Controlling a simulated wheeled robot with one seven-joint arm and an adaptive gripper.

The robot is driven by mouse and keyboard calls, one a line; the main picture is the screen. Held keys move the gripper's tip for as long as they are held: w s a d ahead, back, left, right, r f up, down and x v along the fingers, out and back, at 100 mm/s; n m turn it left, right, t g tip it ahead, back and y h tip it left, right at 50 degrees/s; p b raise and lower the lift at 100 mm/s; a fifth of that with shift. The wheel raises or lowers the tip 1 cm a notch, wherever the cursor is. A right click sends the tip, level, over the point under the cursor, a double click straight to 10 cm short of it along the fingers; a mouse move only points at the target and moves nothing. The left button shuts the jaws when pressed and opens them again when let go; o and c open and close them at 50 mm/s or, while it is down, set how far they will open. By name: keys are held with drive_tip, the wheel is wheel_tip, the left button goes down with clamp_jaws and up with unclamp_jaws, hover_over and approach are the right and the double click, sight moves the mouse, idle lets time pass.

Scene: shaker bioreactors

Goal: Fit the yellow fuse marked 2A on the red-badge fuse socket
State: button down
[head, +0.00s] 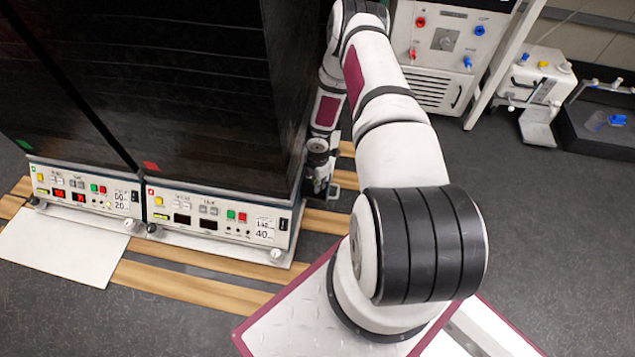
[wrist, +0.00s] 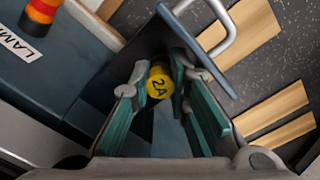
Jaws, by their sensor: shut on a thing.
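The yellow fuse (wrist: 158,84) marked 2A sits between the green-padded fingers of my gripper (wrist: 156,80) in the wrist view, and the fingers are shut on it. In the head view my gripper (head: 318,184) is low at the right side of the right dark cabinet, and the fuse cannot be made out there. The right cabinet (head: 225,90) carries a red badge (head: 151,166); the left one (head: 60,80) carries a green badge (head: 25,145). I cannot make out the red-badge fuse socket in either view.
A dark blue panel with a grey handle (wrist: 228,32) stands close to my gripper's right finger. A "LAMP" label (wrist: 14,42) and a red-orange-black cylinder (wrist: 40,14) are at upper left. Wooden slats (head: 190,284) lie on the floor. A white instrument (head: 440,50) stands behind.

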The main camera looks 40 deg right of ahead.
drive_tip(key=shift+f+b, duration=0.3)
drive_tip(key=shift+f, duration=0.2)
idle(0.3)
drive_tip(key=c, duration=1.4)
unclamp_jaws()
drive_tip(key=shift+s, duration=0.1)
drive_tip(key=shift+c, duration=0.2)
wheel_tip(320, 180, up, 12)
